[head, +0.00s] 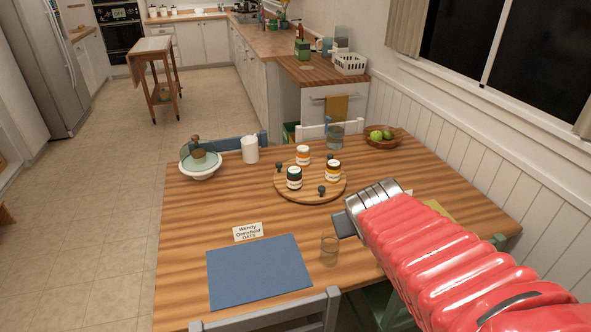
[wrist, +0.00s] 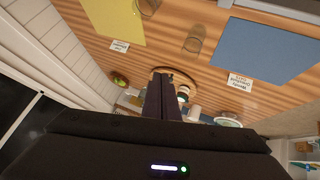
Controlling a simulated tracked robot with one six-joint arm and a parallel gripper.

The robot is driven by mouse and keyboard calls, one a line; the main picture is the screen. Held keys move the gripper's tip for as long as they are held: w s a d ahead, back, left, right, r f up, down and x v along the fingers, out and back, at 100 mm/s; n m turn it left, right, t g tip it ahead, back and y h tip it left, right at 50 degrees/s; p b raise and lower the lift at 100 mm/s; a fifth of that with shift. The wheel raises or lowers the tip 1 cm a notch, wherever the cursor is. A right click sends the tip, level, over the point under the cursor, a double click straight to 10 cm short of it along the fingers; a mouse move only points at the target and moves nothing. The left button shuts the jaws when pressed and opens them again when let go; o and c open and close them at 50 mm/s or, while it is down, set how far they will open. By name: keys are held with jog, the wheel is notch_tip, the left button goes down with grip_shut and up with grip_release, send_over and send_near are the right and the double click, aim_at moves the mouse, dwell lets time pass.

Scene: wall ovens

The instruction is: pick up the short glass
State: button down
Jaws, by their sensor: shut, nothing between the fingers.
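A small clear glass (head: 330,250) stands on the wooden table, to the right of the blue placemat. It also shows in the wrist view (wrist: 194,40), between the blue and yellow mats. A second clear glass (wrist: 148,6) is cut by the top edge of the wrist view, beside the yellow mat; I cannot tell which is shorter. My gripper (head: 343,224) is over the table, beyond the first glass in the head view and apart from it. Its dark fingers (wrist: 161,92) are together and empty. My red arm hides the table's right part in the head view.
A blue placemat (head: 258,271) and name card (head: 248,232) lie near the front. A round board (head: 310,190) holds several jars. A white canister (head: 250,149), domed dish (head: 201,170), bluish glass (head: 335,136) and fruit bowl (head: 382,143) stand further back. A grey chair (head: 275,316) is in front.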

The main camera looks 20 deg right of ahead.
jog(key=s+a+r+n+y, duration=0.1)
jog(key=s+a, duration=0.3)
jog(key=a, duration=0.5)
jog(key=s+a+r+n+g+y, duration=0.1)
jog(key=s+a+y, duration=0.3)
jog(key=a, duration=0.6)
jog(key=shift+s, duration=0.2)
jog(key=c, duration=2.5)
grip_release()
jog(key=shift+c, duration=0.2)
